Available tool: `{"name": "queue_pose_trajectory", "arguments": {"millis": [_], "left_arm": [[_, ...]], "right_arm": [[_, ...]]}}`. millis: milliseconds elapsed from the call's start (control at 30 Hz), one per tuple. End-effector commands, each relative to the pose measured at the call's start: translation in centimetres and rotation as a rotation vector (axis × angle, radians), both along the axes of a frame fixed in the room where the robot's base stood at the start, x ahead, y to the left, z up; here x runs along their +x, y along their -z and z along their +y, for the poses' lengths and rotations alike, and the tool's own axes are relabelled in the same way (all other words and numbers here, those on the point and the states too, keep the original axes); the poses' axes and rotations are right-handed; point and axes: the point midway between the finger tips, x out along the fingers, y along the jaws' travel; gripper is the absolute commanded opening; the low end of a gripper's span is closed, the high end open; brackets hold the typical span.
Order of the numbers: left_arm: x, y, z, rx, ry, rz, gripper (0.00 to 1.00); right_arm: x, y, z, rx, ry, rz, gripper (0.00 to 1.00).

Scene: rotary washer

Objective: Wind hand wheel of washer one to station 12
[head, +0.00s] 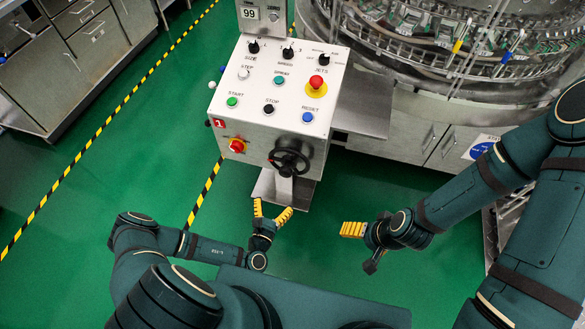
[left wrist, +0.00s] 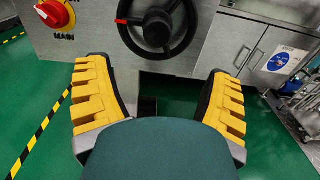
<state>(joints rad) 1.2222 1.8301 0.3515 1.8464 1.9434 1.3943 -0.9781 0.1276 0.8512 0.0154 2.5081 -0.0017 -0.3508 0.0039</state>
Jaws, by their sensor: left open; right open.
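The black hand wheel (head: 289,157) is on the front face of the white control box of washer one (head: 258,122), which bears a red "1" label. In the left wrist view the hand wheel (left wrist: 157,26) is ahead at the top, with a red mark at its left rim. My left gripper (head: 272,209) is open and empty, below and a little left of the wheel, apart from it. Its yellow fingers (left wrist: 158,95) are spread wide in the left wrist view. My right gripper (head: 352,230) is to the lower right of the wheel, away from it; its fingers overlap in this view.
A red and yellow MAIN switch (head: 237,145) is left of the wheel. Buttons and knobs cover the panel top, with a display reading 99 (head: 250,13) above. The round washer (head: 450,50) stands at back right. Green floor (head: 130,170) is open at left.

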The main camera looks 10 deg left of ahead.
Motion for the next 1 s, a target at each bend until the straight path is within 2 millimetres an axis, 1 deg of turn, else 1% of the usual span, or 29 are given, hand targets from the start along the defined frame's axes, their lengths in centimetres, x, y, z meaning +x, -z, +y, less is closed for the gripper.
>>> {"name": "queue_pose_trajectory", "arguments": {"millis": [67,167,267,600,700,833,1000], "left_arm": [[0.4,0.2,0.3,0.002,-0.015,0.002,0.81],[1.5,0.2,0.2,0.003,-0.013,0.001,0.81],[3.2,0.2,0.1,0.001,-0.011,-0.001,0.81],[9.8,0.2,-0.1,0.002,-0.008,-0.001,0.81],[11.4,0.2,-0.2,0.001,-0.008,-0.001,0.81],[12.8,0.2,-0.3,0.001,-0.008,0.000,0.81],[13.6,0.1,-0.3,0.001,-0.007,0.001,0.81]], "right_arm": [[0.0,0.1,0.0,0.000,-0.001,0.000,0.81],[0.0,0.4,0.0,0.000,-0.001,0.000,0.81],[0.1,0.8,0.0,0.000,0.000,-0.002,0.81],[0.4,2.4,0.0,-0.001,0.002,-0.010,0.81],[0.5,2.7,-0.1,-0.002,0.002,-0.012,0.81],[0.6,3.1,-0.1,-0.003,0.003,-0.014,0.81],[0.6,3.2,-0.1,-0.003,0.003,-0.016,0.81]]}}
